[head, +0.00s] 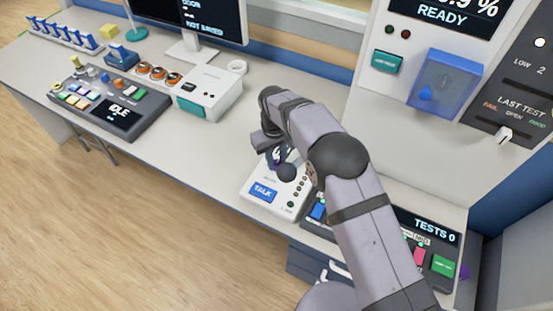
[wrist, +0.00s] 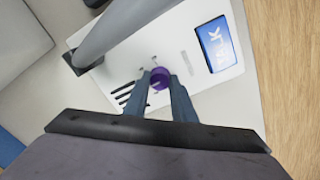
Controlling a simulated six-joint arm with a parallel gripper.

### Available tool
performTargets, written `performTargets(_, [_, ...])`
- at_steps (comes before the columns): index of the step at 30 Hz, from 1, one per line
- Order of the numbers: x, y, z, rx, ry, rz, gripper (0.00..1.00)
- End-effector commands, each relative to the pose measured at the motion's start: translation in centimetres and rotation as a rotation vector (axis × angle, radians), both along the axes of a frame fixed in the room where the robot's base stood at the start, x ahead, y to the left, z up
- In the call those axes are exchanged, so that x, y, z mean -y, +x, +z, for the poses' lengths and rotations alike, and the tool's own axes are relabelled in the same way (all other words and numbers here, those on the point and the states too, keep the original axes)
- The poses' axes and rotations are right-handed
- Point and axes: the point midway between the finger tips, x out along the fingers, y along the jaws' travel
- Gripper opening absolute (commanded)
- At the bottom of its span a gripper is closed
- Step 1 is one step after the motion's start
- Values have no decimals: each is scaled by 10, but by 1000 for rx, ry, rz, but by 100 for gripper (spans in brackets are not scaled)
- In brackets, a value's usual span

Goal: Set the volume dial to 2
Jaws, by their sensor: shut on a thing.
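The volume dial is a purple round knob (wrist: 159,78) on a white intercom box (wrist: 190,62) with a blue TALK button (wrist: 214,44). In the wrist view my gripper (wrist: 160,84) has its two blue-grey fingers on either side of the knob, shut on it. Short tick marks show around the knob, but the setting is not readable. In the head view my gripper (head: 276,156) is over the upper part of the intercom box (head: 258,207), and the dial is mostly hidden there. The TALK button (head: 263,192) shows in front of it.
A thick grey stem (wrist: 122,28) crosses close beside the fingers in the wrist view. In the head view, a panel reading TESTS 0 (head: 432,228) lies right of the box. A console reading IDLE (head: 118,110) is far left. Bare desk (head: 205,150) lies left of the box.

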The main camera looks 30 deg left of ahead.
Motion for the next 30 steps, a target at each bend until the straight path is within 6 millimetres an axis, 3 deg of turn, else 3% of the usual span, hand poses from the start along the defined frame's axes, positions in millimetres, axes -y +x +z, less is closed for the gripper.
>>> performTargets(11, [-1, 1, 1, 3, 0, 165, 1])
performTargets(30, [0, 0, 2, 5, 1, 700, 1])
